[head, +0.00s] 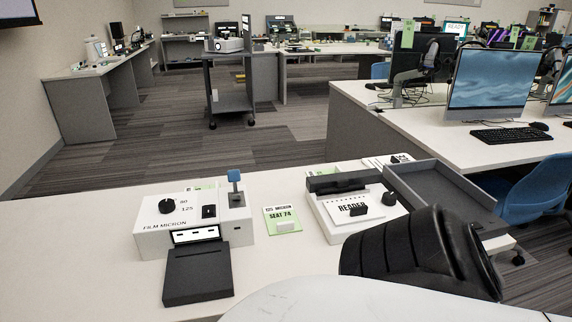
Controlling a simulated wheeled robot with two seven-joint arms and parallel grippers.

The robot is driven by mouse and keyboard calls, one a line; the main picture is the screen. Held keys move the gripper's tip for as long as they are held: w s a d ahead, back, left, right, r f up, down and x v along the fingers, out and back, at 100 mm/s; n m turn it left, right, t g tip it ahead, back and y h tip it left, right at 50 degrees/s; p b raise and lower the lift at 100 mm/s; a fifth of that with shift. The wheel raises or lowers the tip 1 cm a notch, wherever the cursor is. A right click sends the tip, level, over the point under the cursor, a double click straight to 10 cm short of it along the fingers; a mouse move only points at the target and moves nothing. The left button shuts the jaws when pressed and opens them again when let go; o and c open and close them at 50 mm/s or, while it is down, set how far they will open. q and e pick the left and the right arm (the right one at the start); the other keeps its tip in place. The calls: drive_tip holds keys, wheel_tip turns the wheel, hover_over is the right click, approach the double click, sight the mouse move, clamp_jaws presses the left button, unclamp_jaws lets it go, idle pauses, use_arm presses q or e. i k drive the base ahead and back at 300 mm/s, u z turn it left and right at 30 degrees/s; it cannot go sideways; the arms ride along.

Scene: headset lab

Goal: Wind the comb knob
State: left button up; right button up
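A white device labelled FILM MICRON (150,240) stands on the near white desk, left of centre. A round black knob (166,206) is on its top, beside the numbers 80 and 125. A white device marked READER (322,217) stands to its right, with a small dark knob (388,198) on its right side and a black block (358,209) on its label. I cannot tell from the frame which knob is the comb knob. Neither gripper shows, and nothing is seen touching either knob.
A blue-topped lever (235,176) rises from the film device; a black tray (198,276) lies before it. A SEAT 74 card (281,222) lies between the devices. A grey open tray (440,190) is right of the reader. A dark ribbed arm part covers the desk's right front.

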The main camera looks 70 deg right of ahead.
sight(388, 198)
drive_tip(key=u, duration=1)
drive_tip(key=k, duration=1.65)
drive_tip(key=z, duration=1.9)
